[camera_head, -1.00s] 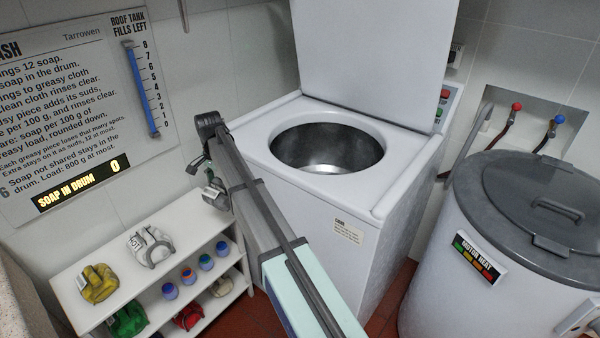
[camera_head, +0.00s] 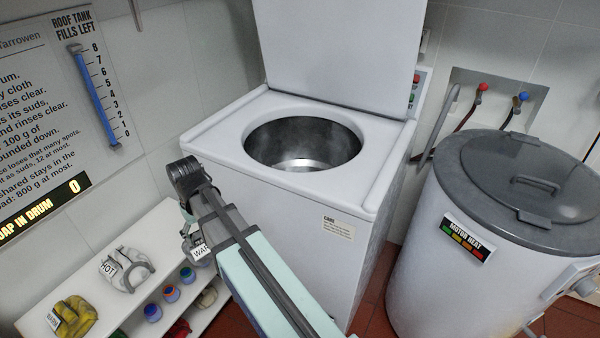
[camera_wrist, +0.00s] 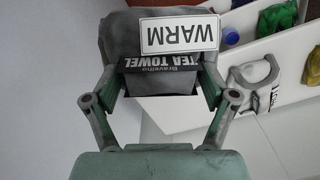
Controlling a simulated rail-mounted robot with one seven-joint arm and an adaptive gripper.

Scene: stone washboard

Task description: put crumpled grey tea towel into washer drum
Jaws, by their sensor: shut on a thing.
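The crumpled grey tea towel (camera_wrist: 120,38), with a white WARM tag and a black TEA TOWEL label, fills the top of the wrist view. My gripper (camera_wrist: 160,78) is shut on it. In the head view the towel (camera_head: 196,241) is small and partly hidden by my arm, beside the washer's left side and lower than its top. The white washer (camera_head: 270,205) has its lid (camera_head: 340,50) raised. Its round metal drum (camera_head: 303,146) is open, and its visible inside looks empty. The towel is outside the drum, to its lower left.
A white shelf (camera_head: 140,248) at lower left holds a HOT-tagged white cloth (camera_head: 124,268), a yellow cloth (camera_head: 72,316) and small pots. A grey-lidded round tub (camera_head: 425,270) stands right of the washer. The soap display (camera_head: 40,212) reads 0.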

